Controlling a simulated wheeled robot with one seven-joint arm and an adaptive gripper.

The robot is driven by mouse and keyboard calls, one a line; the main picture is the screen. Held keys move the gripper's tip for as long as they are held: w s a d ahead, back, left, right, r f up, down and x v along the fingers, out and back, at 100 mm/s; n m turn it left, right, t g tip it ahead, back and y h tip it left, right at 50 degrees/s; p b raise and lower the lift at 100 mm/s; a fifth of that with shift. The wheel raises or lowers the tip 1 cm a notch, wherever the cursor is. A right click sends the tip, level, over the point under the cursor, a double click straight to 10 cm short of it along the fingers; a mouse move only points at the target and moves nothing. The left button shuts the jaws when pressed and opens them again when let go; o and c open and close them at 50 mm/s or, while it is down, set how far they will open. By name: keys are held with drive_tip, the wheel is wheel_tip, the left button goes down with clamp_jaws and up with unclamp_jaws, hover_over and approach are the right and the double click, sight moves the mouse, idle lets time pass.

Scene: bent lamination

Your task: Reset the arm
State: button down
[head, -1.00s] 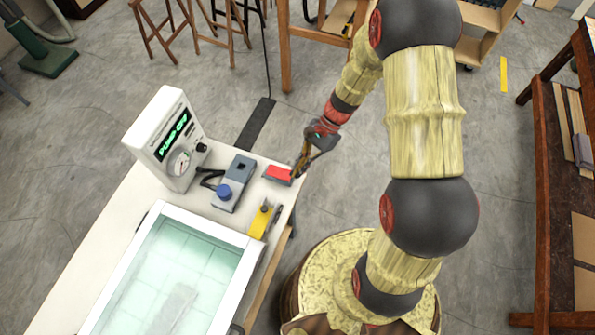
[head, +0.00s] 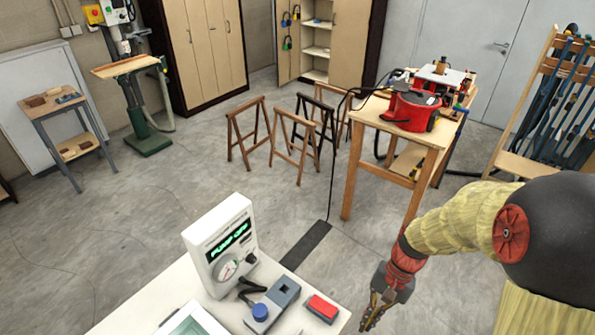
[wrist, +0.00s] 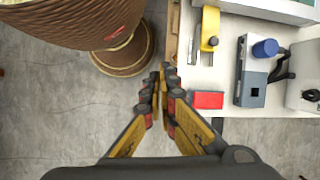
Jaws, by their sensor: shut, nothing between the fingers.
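My arm (head: 470,220) reaches in from the right in the head view, its wood-like links bent down at the wrist. My gripper (head: 375,309) hangs just right of the white table's corner, pointing down. In the wrist view my gripper (wrist: 163,80) has its yellow and black fingers together with nothing between them. Its tips are beside the table edge, left of the red block (wrist: 208,100) and apart from it.
The white table (head: 150,300) holds a pump box reading "PUMP OFF" (head: 222,245), a grey device with a blue knob (head: 272,303) and a red block (head: 322,308). A yellow tool (wrist: 209,28) lies there too.

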drive_tip(key=s+r+n+t+h+b, duration=0.3)
drive_tip(key=s+r+n+t+b, duration=0.3)
drive_tip(key=r, duration=0.8)
drive_tip(key=t+b, duration=0.2)
drive_tip(key=b, duration=0.2)
drive_tip(key=shift+d+r+t+h, duration=0.3)
drive_tip(key=shift+d+r+t, duration=0.05)
drive_tip(key=shift+r+t, duration=0.05)
idle(0.8)
